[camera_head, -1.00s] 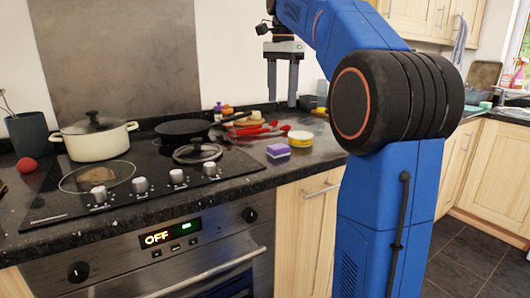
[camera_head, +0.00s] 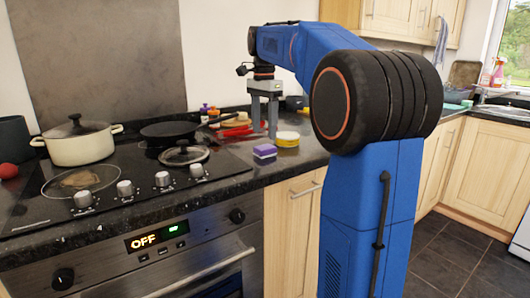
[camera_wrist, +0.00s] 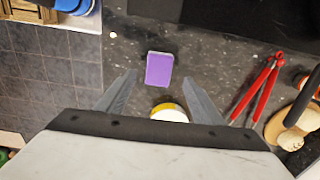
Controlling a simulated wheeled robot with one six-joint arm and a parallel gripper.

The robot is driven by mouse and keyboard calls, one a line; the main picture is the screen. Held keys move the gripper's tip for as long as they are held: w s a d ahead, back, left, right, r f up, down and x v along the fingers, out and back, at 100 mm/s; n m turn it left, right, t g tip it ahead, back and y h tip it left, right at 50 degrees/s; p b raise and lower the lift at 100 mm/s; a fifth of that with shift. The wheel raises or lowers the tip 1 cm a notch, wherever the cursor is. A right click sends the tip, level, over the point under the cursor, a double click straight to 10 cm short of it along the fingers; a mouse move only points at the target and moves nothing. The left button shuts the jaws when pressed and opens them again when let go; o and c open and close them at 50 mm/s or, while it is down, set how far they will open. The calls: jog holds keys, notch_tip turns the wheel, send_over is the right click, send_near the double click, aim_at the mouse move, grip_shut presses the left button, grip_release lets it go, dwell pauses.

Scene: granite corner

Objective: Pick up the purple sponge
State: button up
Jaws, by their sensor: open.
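The purple sponge (camera_head: 265,151) lies on the dark granite counter just right of the hob, with a paler underside. In the wrist view its purple top (camera_wrist: 159,69) shows ahead of my fingertips and between their lines. My gripper (camera_head: 264,137) is open and empty, pointing down above the counter behind the sponge. In the wrist view my gripper's two fingers (camera_wrist: 160,82) are spread wide, with the sponge apart from both.
A yellow-and-white round tub (camera_head: 287,139) stands right beside the sponge. Red-handled tongs (camera_wrist: 258,88) and a wooden board (camera_wrist: 285,125) lie close by. A glass lid (camera_head: 184,153), a black pan (camera_head: 175,131) and a cream pot (camera_head: 79,142) are on the hob. The counter's front edge is near.

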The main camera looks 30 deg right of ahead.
aim_at(265, 147)
jog(key=shift+d+f, duration=0.15)
jog(key=shift+f, duration=2.85)
jog(key=shift+c, duration=0.6)
jog(key=c, duration=1)
